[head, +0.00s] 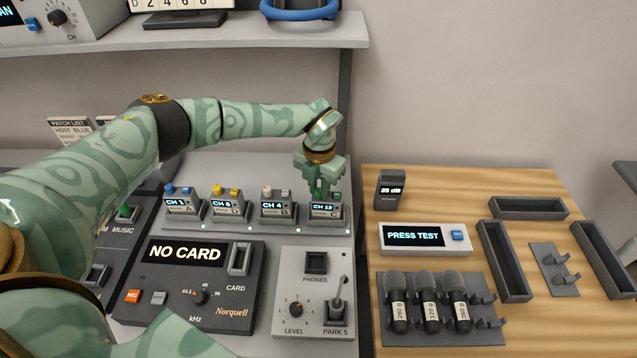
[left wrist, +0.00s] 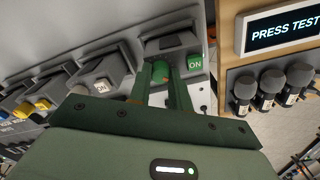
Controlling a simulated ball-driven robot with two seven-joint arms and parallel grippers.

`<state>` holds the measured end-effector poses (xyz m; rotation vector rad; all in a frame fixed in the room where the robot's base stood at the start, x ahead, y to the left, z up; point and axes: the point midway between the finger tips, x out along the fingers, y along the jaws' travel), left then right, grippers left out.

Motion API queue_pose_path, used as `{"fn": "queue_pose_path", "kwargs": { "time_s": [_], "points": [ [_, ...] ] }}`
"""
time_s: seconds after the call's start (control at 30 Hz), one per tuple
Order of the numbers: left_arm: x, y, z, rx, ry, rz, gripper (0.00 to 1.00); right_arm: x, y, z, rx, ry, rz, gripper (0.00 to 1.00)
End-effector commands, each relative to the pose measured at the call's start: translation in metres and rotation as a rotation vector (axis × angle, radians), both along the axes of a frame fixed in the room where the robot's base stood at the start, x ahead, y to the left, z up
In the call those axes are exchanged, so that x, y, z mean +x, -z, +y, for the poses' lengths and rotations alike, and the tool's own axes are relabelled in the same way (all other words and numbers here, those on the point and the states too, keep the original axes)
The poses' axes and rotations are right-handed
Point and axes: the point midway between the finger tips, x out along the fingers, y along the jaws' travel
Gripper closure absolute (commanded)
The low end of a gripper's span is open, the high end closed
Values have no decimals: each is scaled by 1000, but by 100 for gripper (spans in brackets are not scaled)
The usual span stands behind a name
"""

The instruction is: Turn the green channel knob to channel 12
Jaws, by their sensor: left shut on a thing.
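The green channel knob (left wrist: 160,71) is on top of the rightmost small transmitter, marked C. In the head view that transmitter (head: 325,214) stands in its dock, and its display looks like CH 12, though the digits are small. A green ON switch (left wrist: 195,62) is beside the knob. My left gripper (head: 319,190) reaches down from above with its fingers shut around the knob. The fingers hide part of the knob in the left wrist view (left wrist: 162,85). My right gripper is not in view.
Several similar transmitters stand in a row to the left, with blue, yellow and white knobs, such as the white one (head: 275,192). A recorder (head: 190,280) reading NO CARD lies in front. On the wooden table (head: 430,200) are microphones and a PRESS TEST box (head: 425,238). A shelf (head: 200,40) is above.

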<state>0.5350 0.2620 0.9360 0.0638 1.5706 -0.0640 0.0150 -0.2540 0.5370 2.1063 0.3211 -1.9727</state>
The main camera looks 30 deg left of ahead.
Motion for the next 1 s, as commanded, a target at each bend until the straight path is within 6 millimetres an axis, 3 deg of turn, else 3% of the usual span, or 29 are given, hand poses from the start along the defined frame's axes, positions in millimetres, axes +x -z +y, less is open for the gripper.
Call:
{"fn": "queue_pose_path", "kwargs": {
  "time_s": [0.4,0.87,0.9,0.97,1.0],
  "points": [
    [0,-1,0,0,148,-1,100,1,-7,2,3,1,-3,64],
    [0,0,0,0,160,-1,100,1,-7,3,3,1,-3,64],
    [0,0,0,0,160,-1,75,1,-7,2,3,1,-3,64],
    [0,0,0,0,160,-1,58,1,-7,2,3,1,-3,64],
    [0,0,0,0,160,-1,58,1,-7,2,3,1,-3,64]
  ]
}}
